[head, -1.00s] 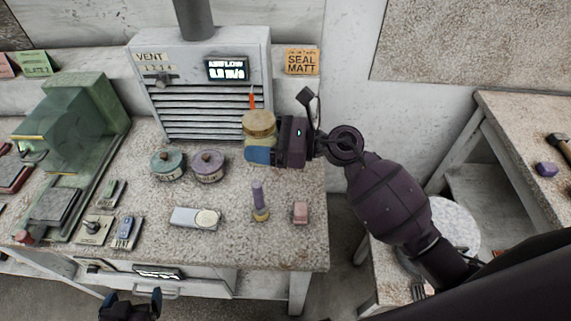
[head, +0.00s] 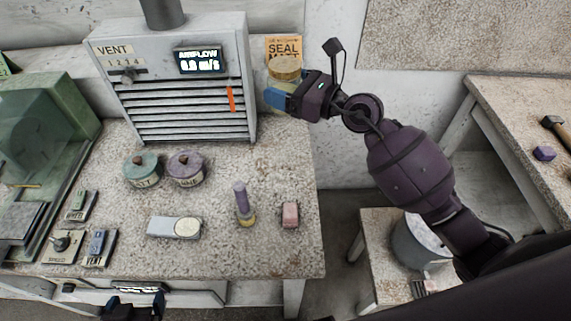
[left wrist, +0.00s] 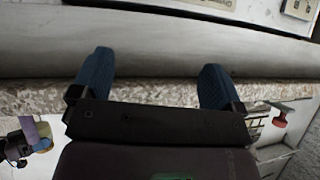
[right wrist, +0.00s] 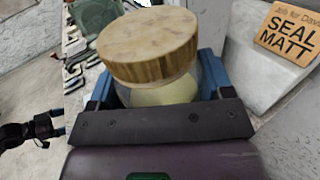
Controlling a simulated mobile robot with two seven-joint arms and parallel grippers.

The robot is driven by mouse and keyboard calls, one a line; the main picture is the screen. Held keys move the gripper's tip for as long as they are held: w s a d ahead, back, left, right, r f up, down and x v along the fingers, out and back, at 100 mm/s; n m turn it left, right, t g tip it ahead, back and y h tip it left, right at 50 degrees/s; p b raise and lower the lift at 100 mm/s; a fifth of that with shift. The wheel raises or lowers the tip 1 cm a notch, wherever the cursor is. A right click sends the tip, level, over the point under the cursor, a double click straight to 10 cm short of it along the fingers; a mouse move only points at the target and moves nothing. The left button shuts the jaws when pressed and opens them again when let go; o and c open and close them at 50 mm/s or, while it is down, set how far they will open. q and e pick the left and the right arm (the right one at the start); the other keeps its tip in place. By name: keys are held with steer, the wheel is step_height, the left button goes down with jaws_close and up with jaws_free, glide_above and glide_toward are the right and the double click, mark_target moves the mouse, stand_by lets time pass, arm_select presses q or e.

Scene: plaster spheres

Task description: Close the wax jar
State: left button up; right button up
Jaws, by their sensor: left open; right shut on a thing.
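The wax jar (right wrist: 168,92) is clear glass with pale yellow wax, and its round wooden lid (right wrist: 150,46) rests over the mouth. In the right wrist view the lid looks slightly tilted and offset; I cannot tell whether it is fully seated. My right gripper (head: 283,97) is shut on the jar body, below the lid (head: 285,67), at the back right of the bench, in front of the orange sign. Its blue fingers hide part of the glass. My left gripper (head: 132,302) is open and empty, low at the bench's front edge; its spread blue fingers (left wrist: 153,88) also show in the left wrist view.
The grey vent box (head: 180,90) stands at the back. A green pot (head: 143,171) and a purple pot (head: 187,170) sit before it. The bench's right side is mostly clear.

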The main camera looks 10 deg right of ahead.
step_height(320, 180, down, 14)
steer(key=b, duration=0.6)
steer(key=shift+f, duration=0.15)
